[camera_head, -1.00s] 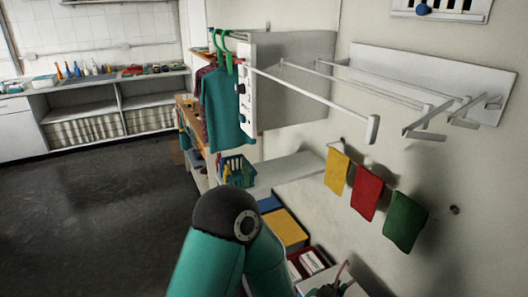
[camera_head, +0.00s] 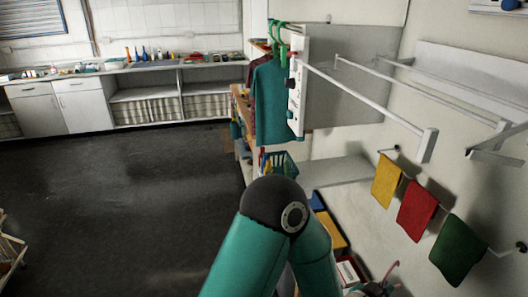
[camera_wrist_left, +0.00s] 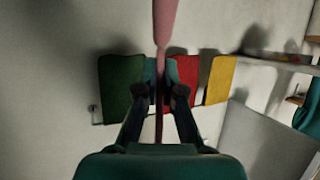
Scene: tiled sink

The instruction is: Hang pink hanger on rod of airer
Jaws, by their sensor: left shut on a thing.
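The pink hanger (camera_wrist_left: 164,25) runs upright through the middle of the left wrist view, between my left fingertips (camera_wrist_left: 161,72), which are shut on it. In the head view my left gripper (camera_head: 372,289) is low at the bottom edge, partly cut off. A pink hook of the hanger (camera_head: 394,268) shows just above it. The white wall airer with its rods (camera_head: 362,95) is higher up at the right, well above the gripper and apart from the hanger. The rest of the hanger is hidden in the head view. My right gripper is out of view.
Yellow, red and green cloths (camera_head: 417,210) hang on the wall below the airer. A teal shirt (camera_head: 272,100) hangs on a green hanger beside a white control panel (camera_head: 297,85). A shelf (camera_head: 335,170) juts from the wall. The dark floor (camera_head: 120,210) at left is open.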

